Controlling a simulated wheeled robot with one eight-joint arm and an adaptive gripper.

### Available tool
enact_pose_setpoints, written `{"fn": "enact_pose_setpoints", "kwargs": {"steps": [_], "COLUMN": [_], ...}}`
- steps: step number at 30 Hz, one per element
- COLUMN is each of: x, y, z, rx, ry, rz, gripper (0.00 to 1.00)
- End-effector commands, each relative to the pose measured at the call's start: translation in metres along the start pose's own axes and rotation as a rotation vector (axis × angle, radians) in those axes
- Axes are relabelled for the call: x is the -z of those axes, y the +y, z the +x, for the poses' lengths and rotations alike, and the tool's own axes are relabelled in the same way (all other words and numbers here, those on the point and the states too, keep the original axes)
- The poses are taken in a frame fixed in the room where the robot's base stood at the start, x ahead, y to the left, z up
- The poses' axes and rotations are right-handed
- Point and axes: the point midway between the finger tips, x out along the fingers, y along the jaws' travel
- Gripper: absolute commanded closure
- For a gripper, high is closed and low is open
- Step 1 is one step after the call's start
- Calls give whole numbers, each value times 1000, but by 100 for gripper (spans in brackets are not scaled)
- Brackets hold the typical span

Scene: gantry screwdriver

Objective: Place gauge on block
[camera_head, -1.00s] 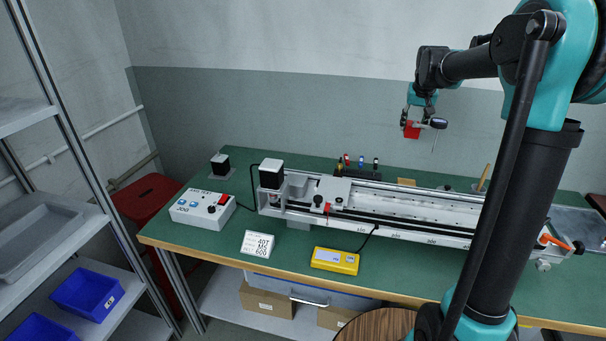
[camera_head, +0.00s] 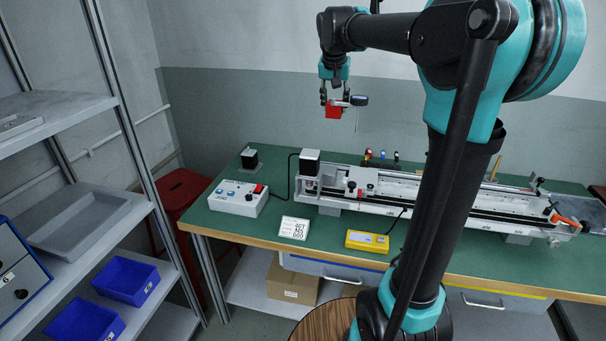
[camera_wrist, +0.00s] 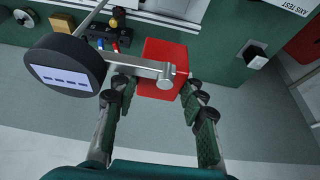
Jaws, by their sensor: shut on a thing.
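The gauge has a black round head (camera_head: 359,100) with a pale display, a metal arm, a thin probe and a red base (camera_head: 333,112). My gripper (camera_head: 335,98) is shut on the red base and holds the gauge in the air, well above the table. In the wrist view, the gauge head (camera_wrist: 65,66) is left of the fingers, and the red base (camera_wrist: 163,60) sits between them. Which thing is the block is unclear: a sliding carriage (camera_head: 371,178) is on the gantry rail, and a small black block (camera_head: 249,157) stands at the table's back left.
The long gantry rail (camera_head: 440,208) fills much of the green table (camera_head: 262,232). A white control box (camera_head: 238,198), a small sign (camera_head: 294,228) and a yellow meter (camera_head: 367,241) stand at the front. A grey shelf (camera_head: 75,220) with blue bins is at the left.

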Motion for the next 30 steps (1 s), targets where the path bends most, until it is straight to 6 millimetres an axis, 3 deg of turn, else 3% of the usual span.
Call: {"fn": "enact_pose_setpoints", "kwargs": {"steps": [4,7,21,30], "x": [-3,-8,-49,-63], "y": [2,2,2,2], "z": [-1,12,111,145], "rx": [-5,-5,-5,-5], "ry": [1,2,1,1], "rz": [10,11,11,11], "gripper": [100,100,100,100]}}
